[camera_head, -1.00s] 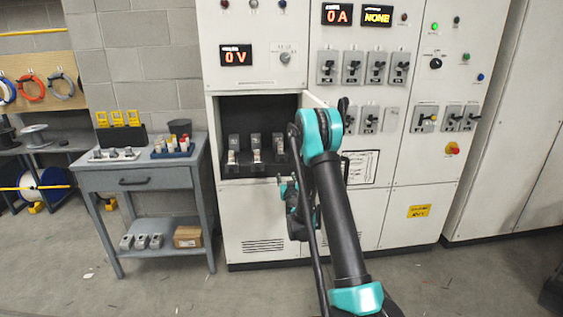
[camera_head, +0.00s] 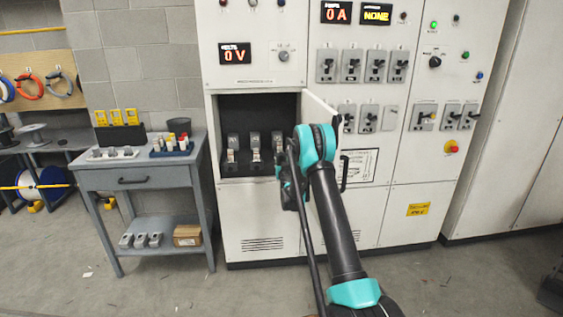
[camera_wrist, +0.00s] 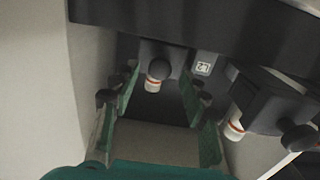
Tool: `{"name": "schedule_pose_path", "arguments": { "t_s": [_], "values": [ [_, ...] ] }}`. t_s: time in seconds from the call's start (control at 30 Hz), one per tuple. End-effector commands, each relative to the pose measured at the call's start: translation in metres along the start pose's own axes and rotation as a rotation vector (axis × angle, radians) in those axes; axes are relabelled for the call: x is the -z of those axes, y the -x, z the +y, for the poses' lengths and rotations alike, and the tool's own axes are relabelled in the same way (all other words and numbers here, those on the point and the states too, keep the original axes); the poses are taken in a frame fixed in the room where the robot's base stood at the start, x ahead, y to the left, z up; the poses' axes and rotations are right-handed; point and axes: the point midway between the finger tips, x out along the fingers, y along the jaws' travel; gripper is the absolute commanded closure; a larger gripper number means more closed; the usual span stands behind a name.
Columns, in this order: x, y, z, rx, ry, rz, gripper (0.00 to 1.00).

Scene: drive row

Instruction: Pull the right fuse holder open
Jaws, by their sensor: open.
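Three grey fuse holders with pale fuses stand in a row in the dark open compartment. In the head view the left holder (camera_head: 232,148) and middle holder (camera_head: 254,146) show clearly; the right fuse holder (camera_head: 277,141) is partly covered by my arm. In the wrist view one holder (camera_wrist: 158,68), nearest the pale panel at the left, lies ahead between the fingers of my gripper (camera_wrist: 160,88). My gripper is open, and I see no clear contact. Another holder (camera_wrist: 262,108) is at the right, outside the fingers. In the head view my fingertips are hidden behind my arm.
The open compartment door (camera_head: 321,112) stands close on the right of my wrist. A pale panel (camera_wrist: 30,80) fills the wrist view's left side, and a dark edge (camera_wrist: 210,25) crosses its top. A grey side table (camera_head: 160,180) with parts stands at the left.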

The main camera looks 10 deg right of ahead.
Motion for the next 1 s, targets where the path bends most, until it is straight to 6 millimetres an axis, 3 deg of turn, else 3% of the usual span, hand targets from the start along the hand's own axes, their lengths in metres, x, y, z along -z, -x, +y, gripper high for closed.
{"name": "schedule_pose_path", "arguments": {
  "t_s": [0.13,0.47,0.8,1.0],
  "values": [
    [-0.0001,-0.0105,0.0001,0.000,0.000,0.000,0.55],
    [0.0000,-0.0126,0.0001,0.000,0.000,0.000,0.56],
    [0.0000,-0.0125,0.0000,0.000,0.000,0.000,0.98],
    [0.0000,-0.0124,0.0000,0.000,0.000,0.000,1.00]
  ]
}}
